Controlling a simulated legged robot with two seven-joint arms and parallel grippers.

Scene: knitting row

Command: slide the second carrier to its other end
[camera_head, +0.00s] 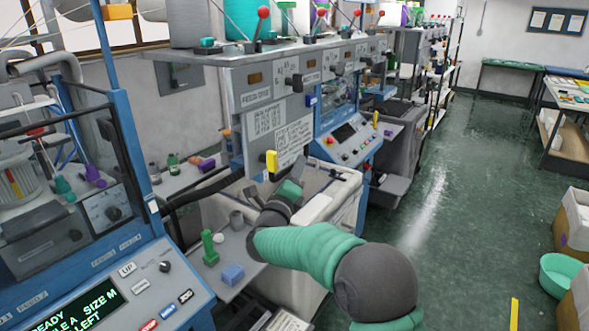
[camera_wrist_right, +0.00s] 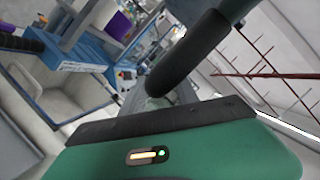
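A yellow handle (camera_head: 271,162) stands on the front of the near knitting machine, below its printed panels. A second, smaller yellow handle (camera_head: 375,118) shows on the machine beyond. I cannot tell which one belongs to the second carrier, and no carrier rail shows clearly. My right gripper (camera_head: 290,189), dark with a green part, is just below and right of the near yellow handle. I see no clear contact with it. In the right wrist view, a dark finger (camera_wrist_right: 190,52) extends over the green housing; its opening and anything held are hidden. My left gripper is out of view.
A blue control console (camera_head: 350,140) stands right of the near machine. A white bin (camera_head: 325,205) is below my right gripper. A grey shelf holds a green peg (camera_head: 209,247) and a blue block (camera_head: 233,274). The green floor aisle (camera_head: 470,190) at right is clear.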

